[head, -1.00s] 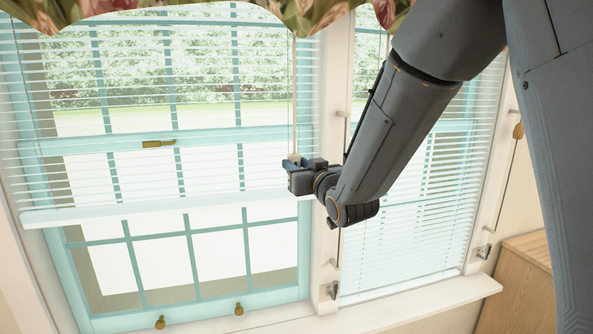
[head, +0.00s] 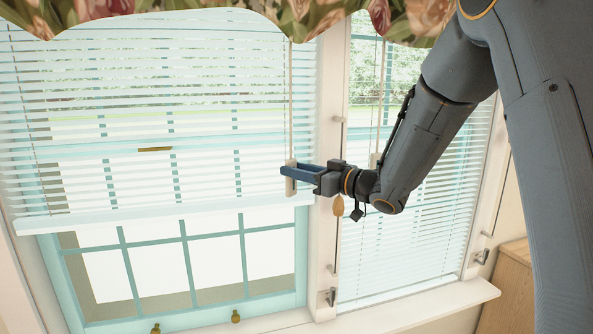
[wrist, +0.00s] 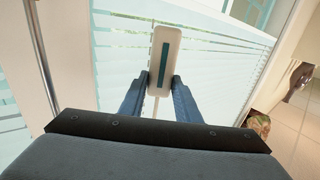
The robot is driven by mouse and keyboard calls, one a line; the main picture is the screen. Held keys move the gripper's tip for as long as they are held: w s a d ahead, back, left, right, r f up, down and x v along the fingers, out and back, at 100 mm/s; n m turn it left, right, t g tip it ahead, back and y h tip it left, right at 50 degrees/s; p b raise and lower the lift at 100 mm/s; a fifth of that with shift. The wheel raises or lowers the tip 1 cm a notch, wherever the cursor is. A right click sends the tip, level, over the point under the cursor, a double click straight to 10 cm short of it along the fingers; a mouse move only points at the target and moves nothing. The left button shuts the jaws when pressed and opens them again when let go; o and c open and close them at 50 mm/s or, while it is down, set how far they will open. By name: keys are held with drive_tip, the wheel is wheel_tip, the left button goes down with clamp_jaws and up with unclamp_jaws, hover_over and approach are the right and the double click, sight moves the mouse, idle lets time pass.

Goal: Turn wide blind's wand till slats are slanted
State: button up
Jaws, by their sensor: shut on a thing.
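The wide blind (head: 70,95) hangs over the left window, lowered partway. Its white slats look tilted and broad, with thin gaps that show the view in strips. Its pale wand (head: 291,110) hangs at the blind's right side from under the valance. My gripper (head: 287,172) is shut on the thicker lower end of the wand. In the wrist view this beige end (wrist: 172,42) stands between my two blue fingers (wrist: 160,88), with a teal strip on its face. The fingers partly hide the wand end in the head view.
A narrower blind (head: 400,225) with its own cord covers the right window. A tan cord tassel (head: 338,206) hangs just below my gripper. The floral valance (head: 240,12) crosses the top. A wooden cabinet (head: 517,290) stands at lower right.

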idle(0.3)
drive_tip(key=o, duration=1)
drive_tip(key=shift+o, duration=0.2)
drive_tip(key=b+v, duration=0.2)
drive_tip(key=v, duration=0.5)
drive_tip(key=shift+s+d, duration=0.25)
drive_tip(key=shift+d, duration=0.1)
